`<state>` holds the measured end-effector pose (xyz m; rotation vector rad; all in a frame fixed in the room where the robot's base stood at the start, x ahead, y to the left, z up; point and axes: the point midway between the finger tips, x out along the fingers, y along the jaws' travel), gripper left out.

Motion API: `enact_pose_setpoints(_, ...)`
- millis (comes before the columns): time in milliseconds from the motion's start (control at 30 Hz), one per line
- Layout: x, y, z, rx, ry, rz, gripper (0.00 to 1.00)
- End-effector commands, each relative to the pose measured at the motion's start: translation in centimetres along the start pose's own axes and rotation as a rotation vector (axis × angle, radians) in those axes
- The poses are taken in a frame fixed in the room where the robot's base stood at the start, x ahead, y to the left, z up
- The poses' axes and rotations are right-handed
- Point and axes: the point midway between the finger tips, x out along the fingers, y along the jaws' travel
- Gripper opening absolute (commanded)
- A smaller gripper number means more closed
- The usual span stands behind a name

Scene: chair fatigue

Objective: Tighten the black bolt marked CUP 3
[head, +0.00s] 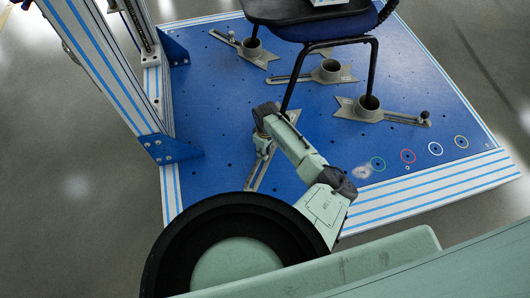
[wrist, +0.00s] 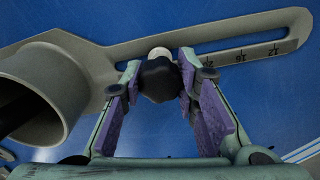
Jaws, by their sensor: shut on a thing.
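In the wrist view the black bolt (wrist: 160,80) stands between the two purple-padded fingers of my gripper (wrist: 160,67), which is shut on it. The bolt sits at the near end of a grey slotted bar (wrist: 240,42) with numbers along the slot, beside a grey cup (wrist: 45,90) at left. A dark chair leg end shows inside the cup. No CUP 3 mark is readable. In the head view my arm covers the bolt and the cup; part of the slotted bar (head: 258,172) shows beside it.
Other grey cups (head: 331,69) with slotted bars stand on the blue platform (head: 215,110). A black-framed chair (head: 320,28) stands above, one leg close to my wrist. A striped metal upright (head: 95,65) rises at left. Coloured rings (head: 408,156) mark the bare right front.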

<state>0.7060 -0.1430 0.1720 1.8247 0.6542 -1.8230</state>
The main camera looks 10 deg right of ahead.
Motion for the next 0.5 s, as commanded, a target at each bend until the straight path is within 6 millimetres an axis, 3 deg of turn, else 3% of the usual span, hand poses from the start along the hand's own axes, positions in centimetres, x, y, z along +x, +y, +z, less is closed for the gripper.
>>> enact_pose_setpoints(200, -0.02, -0.05, 0.02, 0.024, -0.001, -0.001, 0.00)
enact_pose_setpoints(500, -0.02, -0.07, -0.01, 0.335, -0.001, -0.001, 0.00)
